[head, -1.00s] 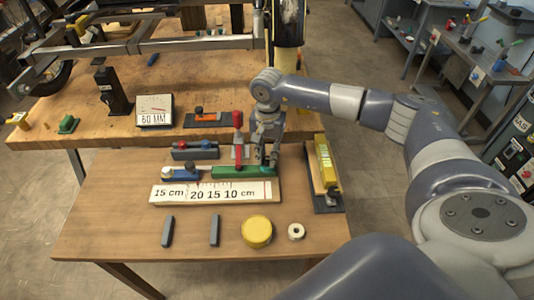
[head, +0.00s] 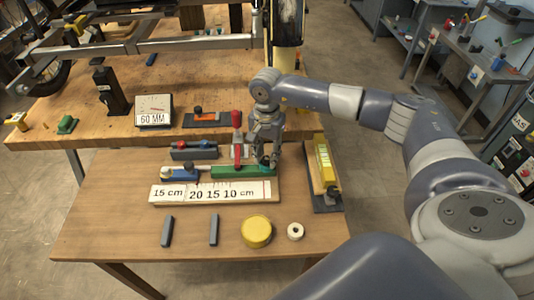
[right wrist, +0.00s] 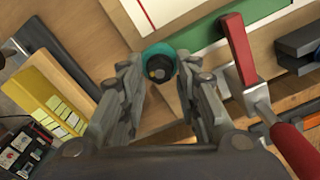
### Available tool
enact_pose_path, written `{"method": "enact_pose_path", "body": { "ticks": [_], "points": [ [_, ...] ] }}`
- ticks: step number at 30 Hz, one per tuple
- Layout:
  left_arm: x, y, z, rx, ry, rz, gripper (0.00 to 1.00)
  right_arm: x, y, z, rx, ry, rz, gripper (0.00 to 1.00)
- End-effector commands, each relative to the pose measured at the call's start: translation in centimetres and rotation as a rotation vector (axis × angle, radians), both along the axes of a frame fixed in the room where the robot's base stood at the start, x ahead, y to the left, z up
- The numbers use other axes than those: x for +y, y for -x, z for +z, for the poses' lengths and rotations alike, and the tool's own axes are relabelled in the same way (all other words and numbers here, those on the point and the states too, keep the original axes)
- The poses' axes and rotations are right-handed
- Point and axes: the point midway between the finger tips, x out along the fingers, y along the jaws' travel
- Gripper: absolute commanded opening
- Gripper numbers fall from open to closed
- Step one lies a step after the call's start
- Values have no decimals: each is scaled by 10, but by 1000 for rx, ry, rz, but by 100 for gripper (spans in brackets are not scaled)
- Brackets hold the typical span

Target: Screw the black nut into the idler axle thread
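My right gripper (head: 267,158) points down at the right end of the green block (head: 230,173) on the bench fixture. In the right wrist view its fingers (right wrist: 160,68) are apart, one on each side of a round teal piece (right wrist: 158,49) with a dark centre. The fingertips are close to its rim; contact is hard to make out. The dark centre (right wrist: 158,69) may be the black nut or the axle end; I cannot tell which. The idler axle thread cannot be made out. My left gripper is out of view.
A red-handled clamp (head: 238,135) stands just left of the gripper. A yellow block on a dark base (head: 325,165) lies to the right. A yellow disc (head: 256,231), a white ring (head: 295,231) and grey bars sit on the bench front. The trike frame (head: 150,46) is behind.

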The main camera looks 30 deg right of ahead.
Motion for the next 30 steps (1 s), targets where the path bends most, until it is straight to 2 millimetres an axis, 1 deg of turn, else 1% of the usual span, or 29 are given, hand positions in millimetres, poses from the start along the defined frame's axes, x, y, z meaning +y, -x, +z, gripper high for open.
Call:
{"method": "enact_pose_path", "body": {
  "ticks": [21, 25, 30],
  "points": [
    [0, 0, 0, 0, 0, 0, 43, 3, -2, 0, 0, -1, 832, 30],
    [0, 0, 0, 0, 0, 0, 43, 3, -2, 0, -1, 0, 939, 30],
    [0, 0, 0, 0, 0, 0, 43, 3, -2, 0, -1, 0, 977, 30]
  ]
}}
